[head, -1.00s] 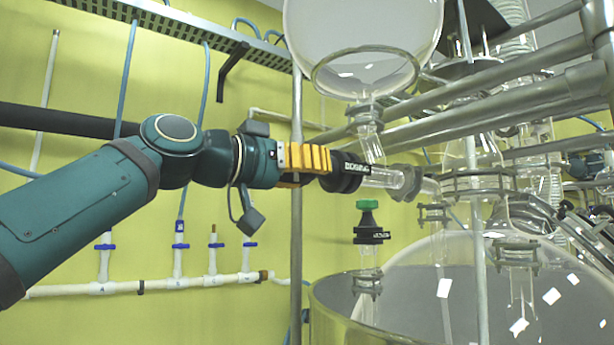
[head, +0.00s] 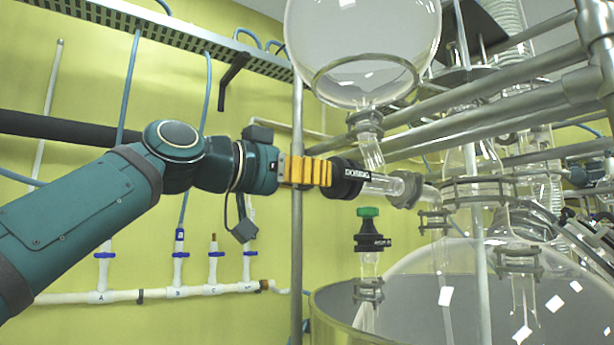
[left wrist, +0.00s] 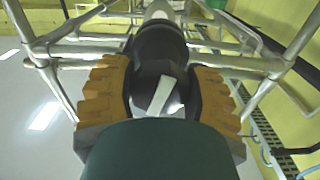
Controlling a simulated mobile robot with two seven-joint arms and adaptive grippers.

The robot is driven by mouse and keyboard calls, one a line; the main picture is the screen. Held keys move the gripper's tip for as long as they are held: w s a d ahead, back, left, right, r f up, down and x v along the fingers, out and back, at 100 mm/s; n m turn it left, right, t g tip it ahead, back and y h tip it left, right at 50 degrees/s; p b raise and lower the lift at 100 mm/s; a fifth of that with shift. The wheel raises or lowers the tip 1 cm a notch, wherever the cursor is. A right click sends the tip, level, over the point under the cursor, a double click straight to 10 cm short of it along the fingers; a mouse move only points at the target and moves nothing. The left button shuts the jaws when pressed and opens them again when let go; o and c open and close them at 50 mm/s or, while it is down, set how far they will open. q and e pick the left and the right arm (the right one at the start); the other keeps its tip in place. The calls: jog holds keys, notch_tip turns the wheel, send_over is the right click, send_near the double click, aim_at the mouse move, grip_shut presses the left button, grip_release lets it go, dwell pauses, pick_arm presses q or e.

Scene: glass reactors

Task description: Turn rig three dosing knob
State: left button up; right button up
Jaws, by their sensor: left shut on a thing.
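The black dosing knob (head: 348,178), with white lettering on its rim, sits on the left end of a horizontal glass tube (head: 385,186) below the round glass vessel (head: 362,45). My left gripper (head: 318,172) has its yellow fingers shut on the knob. In the left wrist view the yellow fingers of the left gripper (left wrist: 165,95) lie on both sides of the black knob (left wrist: 160,45), which has a pale bar on its face. My right gripper is in neither view.
A smaller valve with a green cap (head: 368,212) stands below the knob, above the large glass reactor (head: 420,285). A vertical metal post (head: 296,230) passes close to my gripper. Metal pipes (head: 490,105) crowd the right. White wall piping (head: 150,295) runs low on the left.

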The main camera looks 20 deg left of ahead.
pick_arm(q)
jog(key=o, duration=1.2)
jog(key=shift+f, duration=0.1)
jog(key=v, duration=1.2)
